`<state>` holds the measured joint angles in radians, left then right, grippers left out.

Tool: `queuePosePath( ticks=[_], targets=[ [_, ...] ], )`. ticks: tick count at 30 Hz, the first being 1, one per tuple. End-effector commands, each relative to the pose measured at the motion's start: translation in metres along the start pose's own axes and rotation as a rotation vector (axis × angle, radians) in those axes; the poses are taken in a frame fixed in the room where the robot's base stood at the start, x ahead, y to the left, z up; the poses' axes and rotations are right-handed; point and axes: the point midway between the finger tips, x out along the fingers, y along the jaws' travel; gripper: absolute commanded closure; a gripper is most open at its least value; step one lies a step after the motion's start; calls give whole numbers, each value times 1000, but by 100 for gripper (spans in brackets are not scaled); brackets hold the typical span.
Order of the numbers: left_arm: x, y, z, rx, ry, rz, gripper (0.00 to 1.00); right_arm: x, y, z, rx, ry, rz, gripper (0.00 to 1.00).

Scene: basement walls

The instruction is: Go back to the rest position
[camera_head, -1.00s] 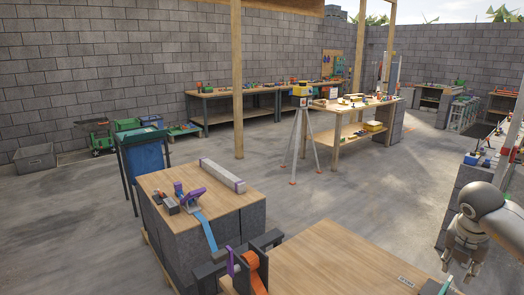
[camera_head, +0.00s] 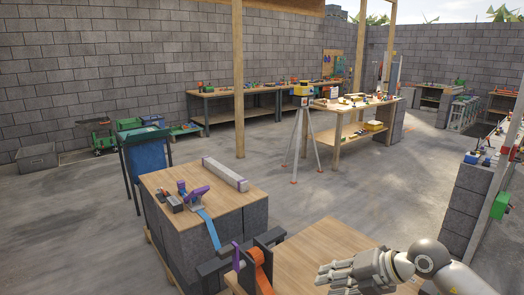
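My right arm comes in from the lower right. Its grey gripper (camera_head: 330,276) is over the front wooden tabletop (camera_head: 305,247), pointing left. The fingers overlap one another and are partly cut by the bottom edge, so I cannot tell whether they are open or shut. I make out no object in them.
A workbench (camera_head: 228,217) with a purple-handled tool (camera_head: 195,195) and a grey beam (camera_head: 225,174) stands left of the front table. An orange strap (camera_head: 262,270) hangs at that table's left edge. A tripod (camera_head: 303,140) stands farther back, with open floor around it.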

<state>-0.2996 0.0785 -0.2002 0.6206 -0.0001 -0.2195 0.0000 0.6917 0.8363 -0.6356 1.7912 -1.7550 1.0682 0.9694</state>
Motion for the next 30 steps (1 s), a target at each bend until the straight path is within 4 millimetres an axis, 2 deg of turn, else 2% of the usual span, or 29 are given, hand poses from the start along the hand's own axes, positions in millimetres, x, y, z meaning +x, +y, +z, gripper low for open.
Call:
queuePosePath(
  ticks=[1, 4, 6, 10, 14, 17, 20, 23, 25, 28, 30],
  targets=[
    [0, 0, 2, 1, -3, -1, 100, 11, 23, -20, 10, 32, 123, 67],
    [0, -1, 2, 1, -4, -1, 100, 16, 68, -48, 52, 58, 363, 67],
    [0, -1, 2, 1, -4, -1, 100, 12, 96, -60, 104, 57, 524, 67],
    [0, -1, 2, 1, -4, -1, 100, -9, 133, -68, 248, 17, 791, 67],
    [0, -1, 2, 1, -4, -1, 100, -35, 146, -57, 447, -75, 1007, 67],
    [0, -1, 2, 1, -4, -1, 100, -52, 136, -42, 629, -173, 1124, 67],
    [0, -1, 2, 1, -3, -1, 100, -65, 112, -26, 833, -289, 1195, 67],
    [0, -1, 2, 1, -3, -1, 100, -70, 73, -15, 1052, -417, 1211, 67],
    [0, -1, 2, 1, -3, -1, 100, -70, 40, -12, 1210, -510, 1189, 67],
    [0, -1, 2, 1, -3, -1, 100, -63, -13, -20, 1435, -636, 1110, 67],
    [0, -1, 2, 1, -3, -1, 100, -57, -51, -33, 1589, -718, 1021, 67]
  ],
)
